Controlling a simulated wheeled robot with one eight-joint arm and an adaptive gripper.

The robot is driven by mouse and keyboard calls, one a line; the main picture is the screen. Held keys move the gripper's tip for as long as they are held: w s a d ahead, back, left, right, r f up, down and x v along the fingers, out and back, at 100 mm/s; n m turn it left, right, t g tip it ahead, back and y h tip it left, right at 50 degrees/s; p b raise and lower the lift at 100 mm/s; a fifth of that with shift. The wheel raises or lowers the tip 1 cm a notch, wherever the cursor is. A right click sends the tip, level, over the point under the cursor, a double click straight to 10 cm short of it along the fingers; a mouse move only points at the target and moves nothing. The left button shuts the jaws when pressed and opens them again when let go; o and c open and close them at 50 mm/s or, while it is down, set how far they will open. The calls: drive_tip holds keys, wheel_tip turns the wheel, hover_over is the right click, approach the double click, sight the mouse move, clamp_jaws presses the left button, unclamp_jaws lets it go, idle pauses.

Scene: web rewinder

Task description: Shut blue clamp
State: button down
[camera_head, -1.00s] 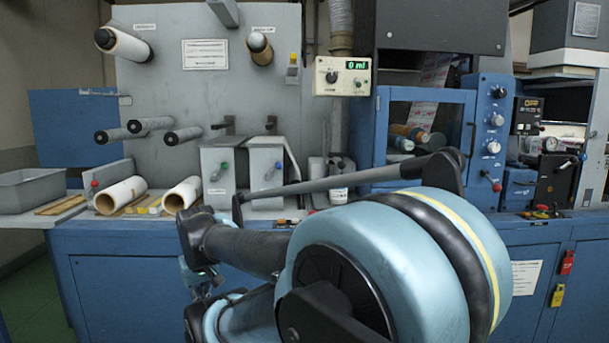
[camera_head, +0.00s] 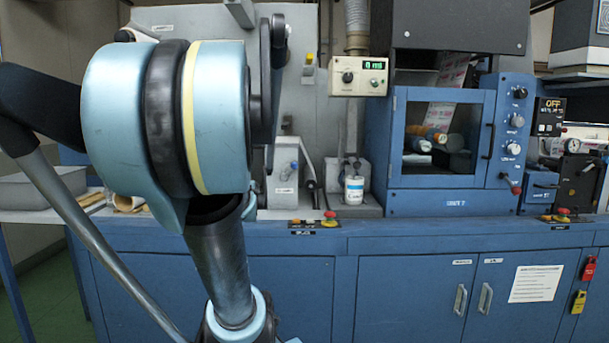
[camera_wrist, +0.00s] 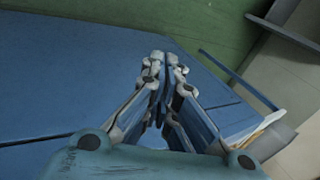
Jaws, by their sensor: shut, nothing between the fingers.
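The right grey clamp unit (camera_head: 283,172) stands on the bench behind my arm, with a small lever that looks blue (camera_head: 293,165) on its front. Whether this clamp is open or shut I cannot tell at this size. The neighbouring clamp unit to its left is hidden by my arm. In the wrist view my gripper (camera_wrist: 164,62) is shut and empty, its fingertips close together. It points down past the blue bench toward the green floor, and no clamp shows in that view. My gripper is not visible in the head view.
A blue cabinet bench (camera_head: 420,240) runs along the front. A white jar (camera_head: 354,190) and a red-topped button box (camera_head: 330,220) are right of the clamp. A blue windowed cabinet (camera_head: 445,197) stands farther right. A grey tray (camera_head: 70,180) is partly hidden at left.

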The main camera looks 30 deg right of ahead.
drive_tip(key=w+d+r+m+t+y, duration=0.35)
drive_tip(key=w+d+r, duration=0.35)
drive_tip(key=w+d, duration=0.3)
drive_tip(key=w+d+r+m+t, duration=0.1)
drive_tip(key=d, duration=0.3)
drive_tip(key=w+d+r+m+t, duration=0.1)
drive_tip(key=w+d+t, duration=0.1)
drive_tip(key=d, duration=0.2)
drive_tip(key=w+d+r+m+t, duration=0.1)
drive_tip(key=d+m+t, duration=0.1)
drive_tip(key=d, duration=0.2)
drive_tip(key=shift+w+d+r, duration=0.25)
drive_tip(key=shift+w+r, duration=0.1)
drive_tip(key=shift+r, duration=0.05)
drive_tip(key=s+d+r+m+t, duration=0.1)
drive_tip(key=s+d+t, duration=0.2)
drive_tip(key=d, duration=0.6)
drive_tip(key=s+d+r+m+t+h, duration=0.1)
drive_tip(key=s+d, duration=0.3)
drive_tip(key=d, duration=0.5)
drive_tip(key=s+d+r+m+t+h, duration=0.1)
drive_tip(key=s+d+m+t, duration=0.2)
drive_tip(key=d, duration=0.6)
drive_tip(key=shift+s+d+t, duration=0.15)
drive_tip(key=shift+s+t, duration=0.65)
drive_tip(key=shift+t, duration=0.05)
